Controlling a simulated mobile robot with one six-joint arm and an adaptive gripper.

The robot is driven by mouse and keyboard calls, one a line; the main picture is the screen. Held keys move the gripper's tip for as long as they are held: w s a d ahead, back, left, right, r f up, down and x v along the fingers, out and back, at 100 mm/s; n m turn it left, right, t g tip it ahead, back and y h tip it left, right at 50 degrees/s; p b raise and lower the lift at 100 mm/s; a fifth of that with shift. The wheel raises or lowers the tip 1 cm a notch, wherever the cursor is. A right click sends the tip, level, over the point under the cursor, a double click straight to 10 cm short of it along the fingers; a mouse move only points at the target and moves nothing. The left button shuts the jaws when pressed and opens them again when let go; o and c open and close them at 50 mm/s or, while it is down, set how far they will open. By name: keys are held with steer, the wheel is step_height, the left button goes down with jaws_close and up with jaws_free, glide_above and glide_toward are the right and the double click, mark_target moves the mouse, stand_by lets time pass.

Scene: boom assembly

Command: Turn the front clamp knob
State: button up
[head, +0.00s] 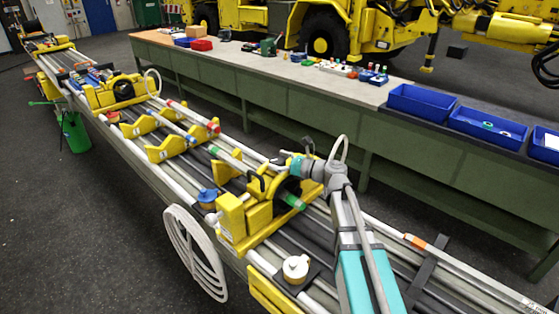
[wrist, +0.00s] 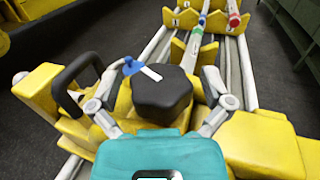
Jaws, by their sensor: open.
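A black, lobed clamp knob (wrist: 162,95) sits on the yellow front clamp (wrist: 255,140) in the middle of the wrist view. My gripper (wrist: 161,88) is open, with one finger on each side of the knob. Gaps seem to show between the fingers and the knob; contact cannot be made out. In the head view my gripper (head: 273,168) is over the yellow front clamp (head: 232,217) on the boom. There the knob is largely hidden by my gripper and the clamp parts.
A black handle (wrist: 75,78) stands left of the knob. Yellow notched supports (head: 168,148) and long rods lie along the boom beyond. A white round part (head: 296,268) sits nearer. A green bench with blue bins (head: 420,102) runs along the right, with dark floor between.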

steer(key=shift+d, duration=0.1)
steer(key=v, duration=1.1)
steer(key=shift+s+d, duration=0.25)
steer(key=shift+d, duration=0.1)
stand_by(0.4)
